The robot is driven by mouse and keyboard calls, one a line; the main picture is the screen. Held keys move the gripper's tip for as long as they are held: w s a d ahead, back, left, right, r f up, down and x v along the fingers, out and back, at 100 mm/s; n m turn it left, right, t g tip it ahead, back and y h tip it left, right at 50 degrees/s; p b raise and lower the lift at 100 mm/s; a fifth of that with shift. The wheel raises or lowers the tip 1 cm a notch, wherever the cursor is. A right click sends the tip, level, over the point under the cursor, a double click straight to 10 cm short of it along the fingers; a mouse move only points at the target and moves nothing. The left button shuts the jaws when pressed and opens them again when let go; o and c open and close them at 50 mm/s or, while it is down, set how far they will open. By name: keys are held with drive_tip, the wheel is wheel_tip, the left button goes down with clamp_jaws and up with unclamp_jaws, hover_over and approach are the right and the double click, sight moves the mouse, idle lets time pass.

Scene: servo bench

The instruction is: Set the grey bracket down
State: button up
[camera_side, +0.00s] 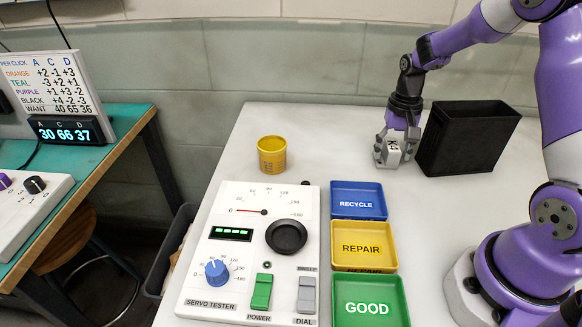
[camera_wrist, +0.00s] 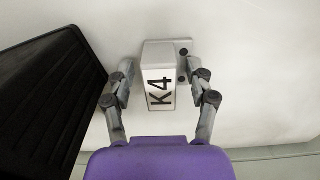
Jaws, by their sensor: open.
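The grey bracket (camera_side: 393,153) is a pale block marked K4, standing on the white bench behind the blue tray and left of the black bin. The wrist view shows its K4 face (camera_wrist: 159,88) and a flat flange with dark holes at its right. My gripper (camera_wrist: 160,72) is open, with one finger on each side of the bracket. Gaps show between the fingers and the block in the wrist view. In the side view, my gripper (camera_side: 392,158) is low at the bench surface and partly hides the bracket.
The black bin (camera_side: 468,140) stands close on the right. The blue RECYCLE (camera_side: 357,214), yellow REPAIR (camera_side: 362,266) and green GOOD (camera_side: 368,309) trays look empty. The servo tester (camera_side: 200,262) is left of them, with a yellow cup (camera_side: 272,157) behind. Bench between cup and bracket is clear.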

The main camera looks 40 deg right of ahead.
sight(392, 149)
wheel_tip(392, 149, up, 13)
drive_tip(key=s+a+r+n+t, duration=0.1)
drive_tip(key=s+a+n+t, duration=0.1)
drive_tip(key=s+a+n, duration=0.2)
drive_tip(key=s+a+r+n+t, duration=0.2)
drive_tip(key=s+a+n, duration=0.3)
drive_tip(key=a, duration=0.6)
drive_tip(key=shift+s+a+t, duration=0.15)
drive_tip(key=shift+s+t, duration=0.3)
drive_tip(key=shift+t, duration=0.35)
